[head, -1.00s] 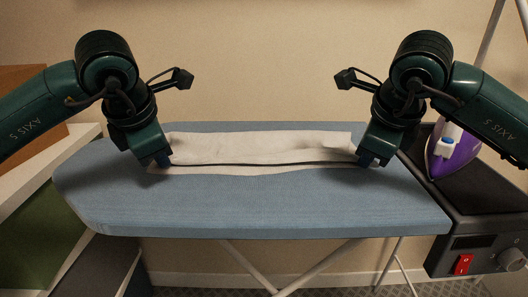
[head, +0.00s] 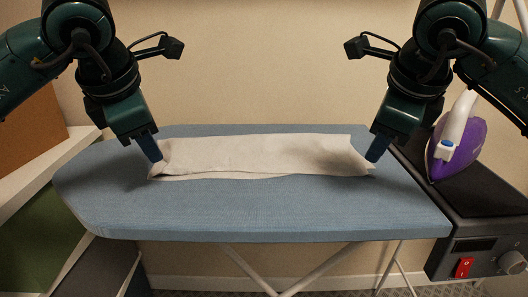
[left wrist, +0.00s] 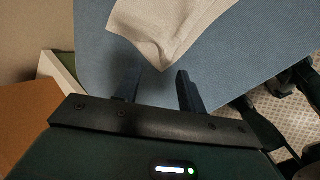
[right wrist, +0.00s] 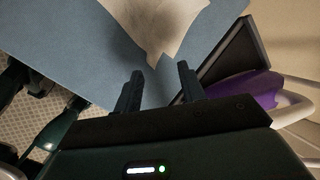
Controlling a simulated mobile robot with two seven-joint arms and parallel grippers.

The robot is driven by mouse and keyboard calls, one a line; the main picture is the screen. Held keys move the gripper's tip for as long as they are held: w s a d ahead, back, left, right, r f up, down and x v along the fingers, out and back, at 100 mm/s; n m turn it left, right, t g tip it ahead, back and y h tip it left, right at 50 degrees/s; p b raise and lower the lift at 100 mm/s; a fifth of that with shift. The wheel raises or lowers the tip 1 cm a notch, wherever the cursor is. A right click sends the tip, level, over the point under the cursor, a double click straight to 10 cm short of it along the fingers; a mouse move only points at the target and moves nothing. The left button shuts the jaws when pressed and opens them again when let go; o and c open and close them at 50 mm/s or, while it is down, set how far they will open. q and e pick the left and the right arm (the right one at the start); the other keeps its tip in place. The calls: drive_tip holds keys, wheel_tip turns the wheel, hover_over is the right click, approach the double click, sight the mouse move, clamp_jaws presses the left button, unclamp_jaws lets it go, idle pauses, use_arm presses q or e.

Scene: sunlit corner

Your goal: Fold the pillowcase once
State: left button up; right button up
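The off-white pillowcase (head: 262,155) lies on the blue ironing board (head: 255,212) as a long narrow strip, doubled over, with a thin edge of the lower layer showing along the front. My left gripper (head: 153,152) is just off its left end. In the left wrist view its fingers (left wrist: 158,90) are apart and empty, with a pillowcase corner (left wrist: 165,40) just beyond them. My right gripper (head: 377,150) is at the right end. In the right wrist view its fingers (right wrist: 160,78) are apart, with a cloth corner (right wrist: 158,40) beyond them and nothing between.
A purple and white iron (head: 455,145) stands on a dark station (head: 475,210) right of the board. White shelving (head: 50,160) with a green panel is at the left. The front of the board is bare.

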use_arm(q)
drive_tip(key=v, duration=0.4)
drive_tip(key=shift+s+r, duration=0.1)
drive_tip(key=shift+s, duration=0.4)
use_arm(e)
drive_tip(key=v, duration=0.4)
drive_tip(key=shift+s+r, duration=0.1)
drive_tip(key=shift+s, duration=0.4)
